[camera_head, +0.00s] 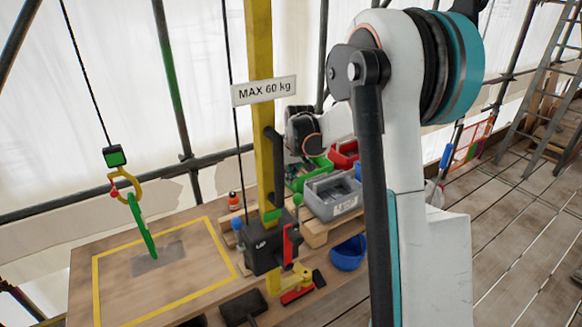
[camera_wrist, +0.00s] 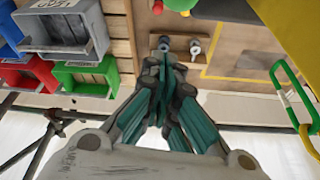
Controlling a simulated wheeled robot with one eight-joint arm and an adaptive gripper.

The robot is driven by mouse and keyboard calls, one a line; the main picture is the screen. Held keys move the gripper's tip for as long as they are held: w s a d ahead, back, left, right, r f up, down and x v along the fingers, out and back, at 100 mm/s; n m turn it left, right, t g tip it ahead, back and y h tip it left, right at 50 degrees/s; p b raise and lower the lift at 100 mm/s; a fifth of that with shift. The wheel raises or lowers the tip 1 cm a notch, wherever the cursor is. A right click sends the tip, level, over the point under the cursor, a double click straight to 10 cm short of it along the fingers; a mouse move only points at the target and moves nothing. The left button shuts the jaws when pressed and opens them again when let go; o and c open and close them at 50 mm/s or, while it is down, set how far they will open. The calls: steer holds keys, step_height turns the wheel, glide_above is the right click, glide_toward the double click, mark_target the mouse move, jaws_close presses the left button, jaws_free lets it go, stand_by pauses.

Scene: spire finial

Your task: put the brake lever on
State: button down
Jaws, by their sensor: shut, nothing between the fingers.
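A black winch box (camera_head: 264,246) marked "UP" is fixed on the yellow post (camera_head: 259,60). A red lever (camera_head: 288,244) stands upright on its right side and looks like the brake lever. A green knob (camera_head: 297,200) and a blue knob (camera_head: 237,223) stick up beside the box. In the wrist view my gripper (camera_wrist: 166,66) has its teal fingers together with nothing between them, above the bench. In the head view my wrist is behind the post, above the box, and the fingertips cannot be made out. The red lever cannot be made out in the wrist view.
A yellow-and-red part (camera_head: 299,284) sits below the box.

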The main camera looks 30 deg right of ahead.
mark_target(297, 210)
steer(key=s, duration=0.1)
steer(key=s+f, duration=0.2)
steer(key=shift+s+a+p, duration=0.1)
steer(key=shift+a+p, duration=0.15)
steer(key=shift+p, duration=0.15)
steer(key=shift+s, duration=0.15)
